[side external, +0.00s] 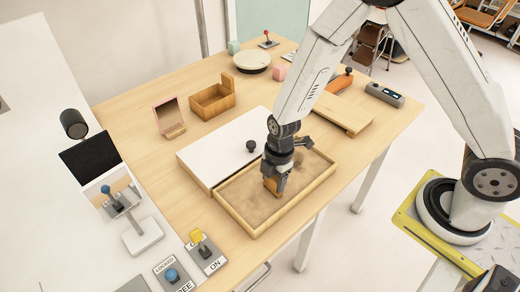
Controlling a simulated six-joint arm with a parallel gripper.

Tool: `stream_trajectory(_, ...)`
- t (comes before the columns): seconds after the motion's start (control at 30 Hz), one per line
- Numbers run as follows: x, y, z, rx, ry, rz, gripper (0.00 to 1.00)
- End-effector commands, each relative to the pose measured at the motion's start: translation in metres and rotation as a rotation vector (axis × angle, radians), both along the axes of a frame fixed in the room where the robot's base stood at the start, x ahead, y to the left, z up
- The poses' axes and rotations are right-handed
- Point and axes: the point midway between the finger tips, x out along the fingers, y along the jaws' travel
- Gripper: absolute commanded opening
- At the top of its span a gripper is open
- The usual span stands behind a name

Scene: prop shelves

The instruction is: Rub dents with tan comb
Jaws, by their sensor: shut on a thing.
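My gripper (274,182) points down over the right-centre of a shallow wooden tray (254,233). It is shut on a small tan-orange piece, which looks like the tan comb (271,187). The comb's lower edge is at or just above the tray's surface; I cannot tell if it touches. The tray holds a flat brown, sand-like surface (245,196) with darker uneven patches near the gripper, which may be the dents. My gripper and wrist hide part of the tray's far side.
A white board (215,152) with a black knob (251,146) lies beside the tray. An open wooden box (212,102), a pink-framed panel (169,116) and a flat wooden board (343,114) stand farther back. Lever switches (204,252) sit at the front left. The table's left-middle is clear.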

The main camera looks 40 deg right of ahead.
Motion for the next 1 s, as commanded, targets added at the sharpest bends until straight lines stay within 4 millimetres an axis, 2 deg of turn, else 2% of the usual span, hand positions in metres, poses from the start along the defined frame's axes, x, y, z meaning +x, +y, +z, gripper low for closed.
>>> stream_trajectory(1.0,0.000,0.090,0.002,0.001,0.000,0.001,0.00)
